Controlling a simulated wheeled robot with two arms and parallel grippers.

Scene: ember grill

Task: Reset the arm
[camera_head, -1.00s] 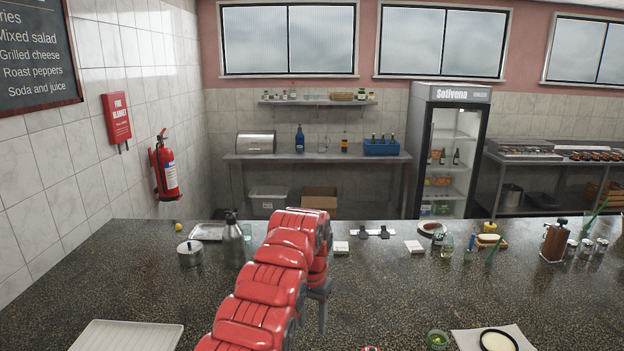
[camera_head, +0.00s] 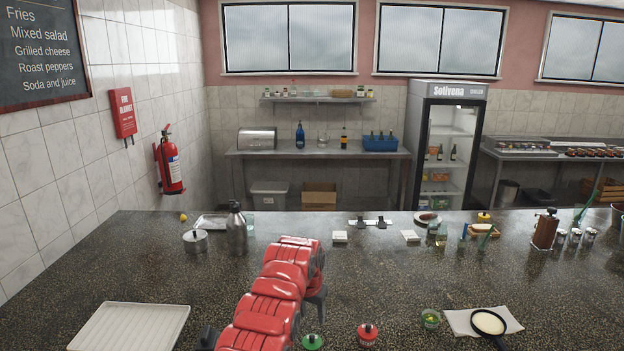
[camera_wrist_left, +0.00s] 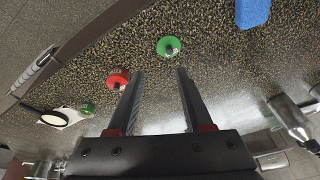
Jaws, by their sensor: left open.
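My left arm, red, reaches in from the bottom of the head view, over the dark speckled counter (camera_head: 390,285). My left gripper (camera_head: 318,308) points down at the arm's end, mostly hidden behind it. In the left wrist view, my left gripper (camera_wrist_left: 158,98) has its two fingers apart with nothing between them. A green-topped item (camera_wrist_left: 168,47) and a red-topped item (camera_wrist_left: 118,79) lie beyond the fingers, apart from them. The head view shows the same green-topped item (camera_head: 312,342) and red-topped item (camera_head: 366,334) near the front edge. My right gripper is not visible.
A white tray (camera_head: 130,328) lies front left. A pot (camera_head: 195,240) and a steel bottle (camera_head: 236,225) stand behind the arm.

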